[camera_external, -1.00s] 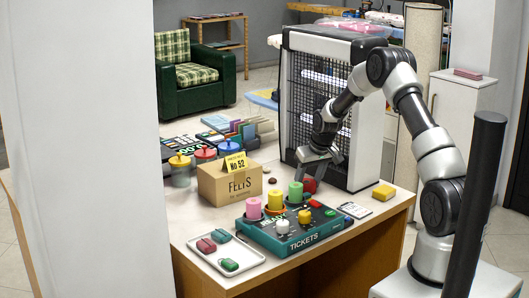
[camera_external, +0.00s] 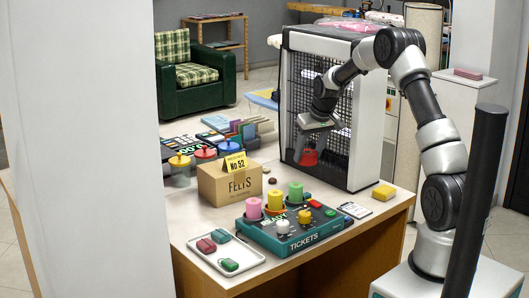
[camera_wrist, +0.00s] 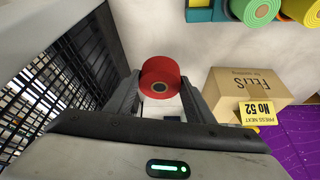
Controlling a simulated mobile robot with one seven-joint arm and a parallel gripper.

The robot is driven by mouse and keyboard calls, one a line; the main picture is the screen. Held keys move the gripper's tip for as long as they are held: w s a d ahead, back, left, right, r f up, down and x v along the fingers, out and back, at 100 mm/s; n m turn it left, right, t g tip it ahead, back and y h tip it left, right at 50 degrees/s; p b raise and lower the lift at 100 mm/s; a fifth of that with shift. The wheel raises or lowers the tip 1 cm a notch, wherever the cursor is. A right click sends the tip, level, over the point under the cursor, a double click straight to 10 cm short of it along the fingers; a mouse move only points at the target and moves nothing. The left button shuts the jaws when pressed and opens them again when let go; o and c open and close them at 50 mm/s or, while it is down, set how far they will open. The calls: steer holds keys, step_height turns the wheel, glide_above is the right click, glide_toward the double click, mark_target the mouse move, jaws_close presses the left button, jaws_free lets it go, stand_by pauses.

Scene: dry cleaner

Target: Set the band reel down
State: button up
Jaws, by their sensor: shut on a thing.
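The band reel is a red roll with a hole in its middle, seen in the external view (camera_external: 309,158) in front of the black grille and in the wrist view (camera_wrist: 160,70) between the fingers. My gripper (camera_external: 311,151) is shut on it and holds it up, apparently clear of the counter (camera_external: 345,203). The teal ticket station (camera_external: 290,241) stands in front, with pink (camera_external: 254,208), yellow (camera_external: 275,200) and green (camera_external: 295,192) rolls on it.
The grille cabinet (camera_external: 365,140) stands close behind my gripper. A cardboard FELTS box (camera_external: 225,186) with a yellow No 52 sign (camera_external: 236,162) is to the left.

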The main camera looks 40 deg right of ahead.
mark_target(309, 153)
step_height(309, 153, up, 11)
steer(key=w+a+n+y, duration=0.1)
steer(key=w+a+n, duration=0.2)
steer(key=a, duration=1.8)
steer(key=w+a+n+y, duration=0.1)
steer(key=w+a+n, duration=0.15)
steer(key=a, duration=1.75)
steer(key=f, duration=1.6)
steer(key=shift+w+a+f, duration=0.25)
steer(key=shift+a+f, duration=0.05)
steer(key=shift+a, duration=0.05)
steer(key=shift+f+b, duration=0.3)
steer(key=shift+f, duration=1.9)
steer(key=shift+f, duration=0.2)
steer(key=o, duration=1.1)
steer(key=shift+c, duration=0.2)
